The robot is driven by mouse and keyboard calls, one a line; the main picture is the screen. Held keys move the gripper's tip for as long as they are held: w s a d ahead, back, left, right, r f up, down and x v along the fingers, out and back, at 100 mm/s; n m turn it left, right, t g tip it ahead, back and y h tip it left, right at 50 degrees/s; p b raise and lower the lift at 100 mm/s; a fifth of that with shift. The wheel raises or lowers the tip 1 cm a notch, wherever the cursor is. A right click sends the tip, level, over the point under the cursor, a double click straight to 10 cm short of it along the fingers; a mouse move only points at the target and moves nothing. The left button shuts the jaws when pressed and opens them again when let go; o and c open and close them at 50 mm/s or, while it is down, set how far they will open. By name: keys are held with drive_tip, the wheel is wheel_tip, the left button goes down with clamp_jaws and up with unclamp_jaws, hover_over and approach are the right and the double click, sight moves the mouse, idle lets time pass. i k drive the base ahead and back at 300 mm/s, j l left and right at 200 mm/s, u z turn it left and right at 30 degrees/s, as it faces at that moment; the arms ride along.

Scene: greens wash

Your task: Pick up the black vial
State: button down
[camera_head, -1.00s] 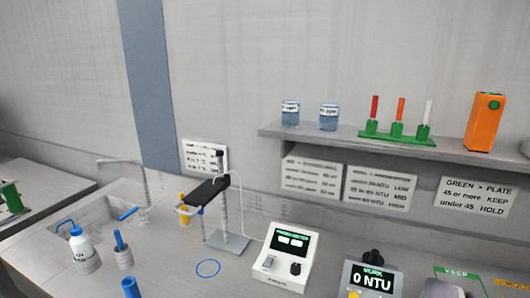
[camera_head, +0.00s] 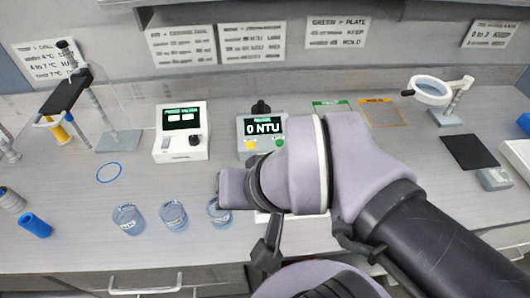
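A black knob-shaped piece (camera_head: 261,107) stands on top of the turbidity meter (camera_head: 243,123), whose display reads 0 NTU. I cannot tell whether it is the black vial or a part of the meter. No other clear black vial shows. My arm crosses the right middle of the view, in front of the meter's lower right side.
Three glass beakers (camera_head: 173,215) stand near the front edge, the right one partly behind my arm. A white analyzer (camera_head: 181,145), a stand (camera_head: 105,125) and a blue-capped tube (camera_head: 35,225) are left. A magnifier (camera_head: 432,90) and black pad (camera_head: 470,152) are right.

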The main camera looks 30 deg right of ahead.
sight(261, 104)
drive_tip(key=i+j+z, duration=0.1)
drive_tip(key=j+z, duration=0.65)
drive_tip(key=j, duration=0.15)
